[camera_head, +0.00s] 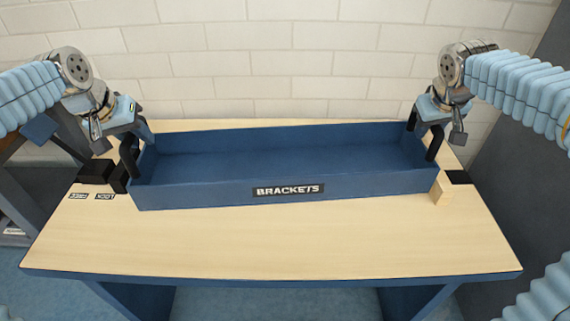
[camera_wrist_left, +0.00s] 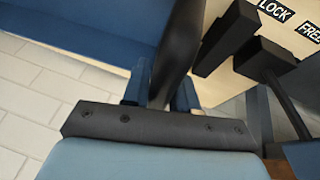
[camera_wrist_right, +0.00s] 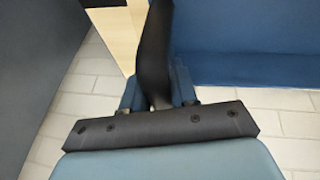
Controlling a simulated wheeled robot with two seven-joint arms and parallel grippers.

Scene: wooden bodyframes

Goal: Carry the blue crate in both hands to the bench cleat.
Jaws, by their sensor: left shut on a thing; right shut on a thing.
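The long, open blue crate (camera_head: 215,196) has a black "BRACKETS" label on its front wall and is empty inside. It spans the middle of the bench, its left end slightly nearer me than its right. I cannot tell whether it rests on the top or hangs just above. My left gripper (camera_head: 131,152) is shut on its left end, and my right gripper (camera_head: 430,140) on its right end. The crate also shows in the left wrist view (camera_wrist_left: 85,25) and right wrist view (camera_wrist_right: 245,65). A small wooden block, apparently the bench cleat (camera_head: 441,191), stands by the crate's right front corner.
The wooden bench top (camera_head: 310,240) is clear in front of the crate. A black clamp-like part (camera_head: 97,172) is at the left edge, close to the crate, near "LOCK" and "FREE" labels (camera_wrist_left: 272,8). A white brick wall (camera_head: 300,60) stands behind; a dark panel is at right.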

